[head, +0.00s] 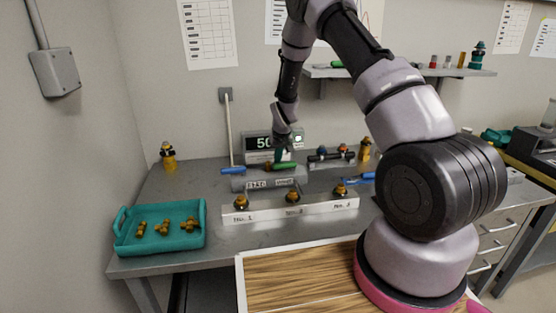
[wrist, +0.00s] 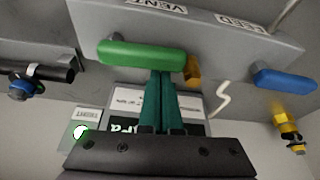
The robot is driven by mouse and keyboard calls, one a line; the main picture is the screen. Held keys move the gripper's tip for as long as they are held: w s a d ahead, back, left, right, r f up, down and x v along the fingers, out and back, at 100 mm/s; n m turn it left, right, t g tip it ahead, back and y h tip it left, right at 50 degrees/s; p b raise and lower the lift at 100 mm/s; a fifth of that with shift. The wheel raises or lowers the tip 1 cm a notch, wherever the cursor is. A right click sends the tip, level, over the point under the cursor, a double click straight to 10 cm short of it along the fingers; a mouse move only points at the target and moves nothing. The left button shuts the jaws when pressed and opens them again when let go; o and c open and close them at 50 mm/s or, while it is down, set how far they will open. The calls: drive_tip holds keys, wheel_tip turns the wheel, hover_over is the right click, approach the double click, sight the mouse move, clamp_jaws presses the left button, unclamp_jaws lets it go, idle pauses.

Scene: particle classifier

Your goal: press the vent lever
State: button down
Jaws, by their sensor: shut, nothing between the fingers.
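The green lever (head: 283,166) sits on the grey block on the bench. In the wrist view the green lever (wrist: 140,55) lies beside the VENT label (wrist: 156,5). My gripper (head: 281,160) points down at it from above and behind. In the wrist view the teal fingers of my gripper (wrist: 165,74) are shut together and empty, with their tips at the lever's lower edge. I cannot tell whether they touch it. A blue lever (head: 232,171) is to the left; it also shows in the wrist view (wrist: 283,80) by the FEED label.
A display (head: 258,143) stands behind the block, with a lit green lamp (head: 298,139) beside it. A white rack (head: 270,214) with several brass pieces is in front. A teal tray (head: 187,241) with brass pieces is at the left. A dark rod assembly (head: 330,157) is to the right.

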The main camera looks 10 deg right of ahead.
sight(293, 167)
drive_tip(key=shift+s, duration=0.1)
drive_tip(key=s+n, duration=0.1)
drive_tip(key=n+y, duration=0.1)
drive_tip(key=n, duration=0.1)
drive_tip(key=s+n, duration=0.1)
drive_tip(key=n, duration=0.1)
drive_tip(key=shift+s+d+g+y, duration=0.1)
drive_tip(key=shift+s+g+y, duration=0.2)
drive_tip(key=s+n, duration=0.1)
drive_tip(key=n, duration=0.1)
drive_tip(key=n+y, duration=0.1)
drive_tip(key=shift+s+d+n+g, duration=0.35)
drive_tip(key=shift+s+n+g, duration=0.05)
drive_tip(key=n, duration=0.1)
drive_tip(key=s+d+n+g, duration=0.1)
drive_tip(key=n, duration=0.1)
drive_tip(key=shift+s+n+y, duration=0.25)
drive_tip(key=shift+n+y, duration=0.05)
drive_tip(key=n, duration=0.1)
drive_tip(key=s+d+n+g, duration=0.1)
drive_tip(key=n, duration=0.1)
drive_tip(key=shift+d, duration=0.2)
drive_tip(key=shift+d+n, duration=0.15)
drive_tip(key=shift+n, duration=0.15)
drive_tip(key=shift+s+d, duration=0.1)
drive_tip(key=shift+d, duration=0.25)
